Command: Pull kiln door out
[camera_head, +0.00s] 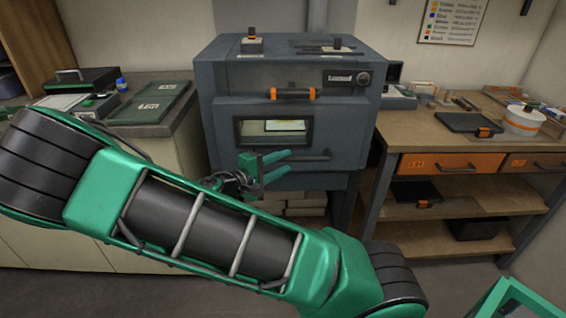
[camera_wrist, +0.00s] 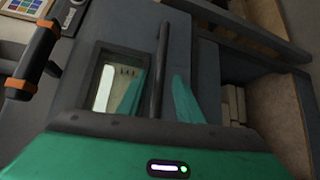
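The kiln (camera_head: 215,72) is a dark grey box on a stand. Its front door (camera_head: 340,125) looks shut and has a small window (camera_head: 262,128); the window also shows in the wrist view (camera_wrist: 105,85). A dark bar handle (camera_head: 318,157) runs across the door's lower part. My gripper (camera_head: 288,162) is open in front of the left part of this bar, hiding some of it. In the wrist view, the bar (camera_wrist: 161,45) lies between my two green fingers (camera_wrist: 161,77), with gaps on both sides. I cannot tell how deep the bar sits between them.
A black handle with orange ends (camera_head: 290,93) sits above the window. A wooden workbench (camera_head: 410,135) with orange drawers stands right of the kiln. A counter (camera_head: 172,130) with green cases (camera_head: 155,103) stands left. Pale blocks (camera_head: 305,203) lie under the kiln.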

